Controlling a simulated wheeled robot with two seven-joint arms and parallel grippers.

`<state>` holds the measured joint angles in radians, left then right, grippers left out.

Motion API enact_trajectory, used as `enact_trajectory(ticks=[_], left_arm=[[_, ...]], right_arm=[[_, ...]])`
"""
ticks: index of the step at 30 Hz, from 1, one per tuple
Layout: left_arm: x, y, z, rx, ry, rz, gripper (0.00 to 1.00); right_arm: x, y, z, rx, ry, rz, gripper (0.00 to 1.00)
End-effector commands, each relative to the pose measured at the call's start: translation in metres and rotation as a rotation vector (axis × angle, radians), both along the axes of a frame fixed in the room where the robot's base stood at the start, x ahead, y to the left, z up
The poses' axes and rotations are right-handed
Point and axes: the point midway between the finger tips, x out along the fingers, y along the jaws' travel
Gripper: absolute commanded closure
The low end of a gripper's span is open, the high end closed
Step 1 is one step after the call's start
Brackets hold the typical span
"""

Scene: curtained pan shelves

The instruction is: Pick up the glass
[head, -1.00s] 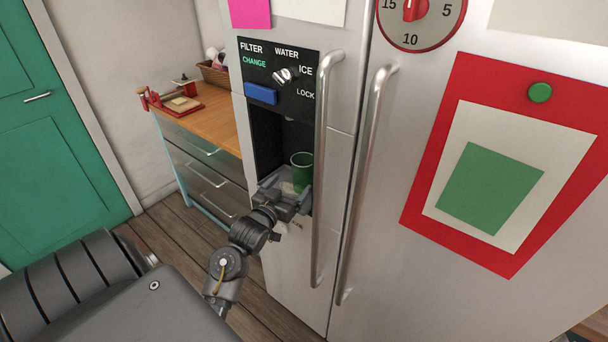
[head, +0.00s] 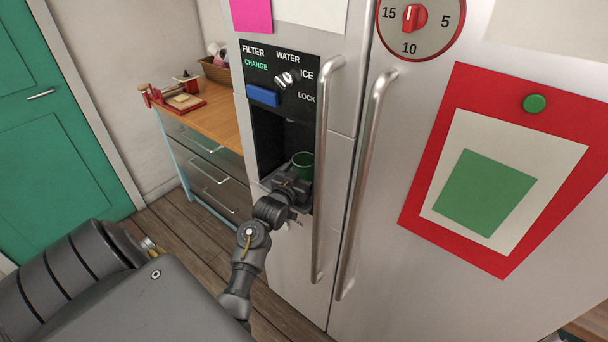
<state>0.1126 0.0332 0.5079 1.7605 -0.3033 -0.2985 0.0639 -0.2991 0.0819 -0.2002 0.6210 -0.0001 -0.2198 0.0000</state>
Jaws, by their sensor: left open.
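My left gripper (head: 296,182) is at the recess opening, right in front of the glass and open. I cannot tell whether its fingers are beside the glass or touch it. My right gripper is not in view.
A long vertical fridge handle (head: 322,180) stands close to the right of the recess, with a second handle (head: 362,185) beyond it. A wooden-topped drawer cabinet (head: 215,125) is to the left. The floor (head: 165,235) before it looks clear.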

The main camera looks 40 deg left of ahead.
Motion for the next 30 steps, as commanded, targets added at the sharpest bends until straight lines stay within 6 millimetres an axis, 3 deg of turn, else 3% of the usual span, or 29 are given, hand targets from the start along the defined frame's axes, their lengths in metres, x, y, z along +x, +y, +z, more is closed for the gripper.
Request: enact_trajectory(ticks=[2,15,26,30], left_arm=[[0.0,0.0,0.0,0.0,0.0,0.0,0.16],[0.0,0.0,0.001,0.0,-0.002,0.0,0.72],[-0.002,0.0,0.004,0.002,-0.003,0.0,0.72],[-0.004,0.0,0.019,0.002,-0.005,-0.001,0.72]], right_arm=[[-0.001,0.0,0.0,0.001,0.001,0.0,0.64],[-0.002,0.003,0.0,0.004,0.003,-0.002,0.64],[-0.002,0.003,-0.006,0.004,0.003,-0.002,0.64],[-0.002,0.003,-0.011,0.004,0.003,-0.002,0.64]])
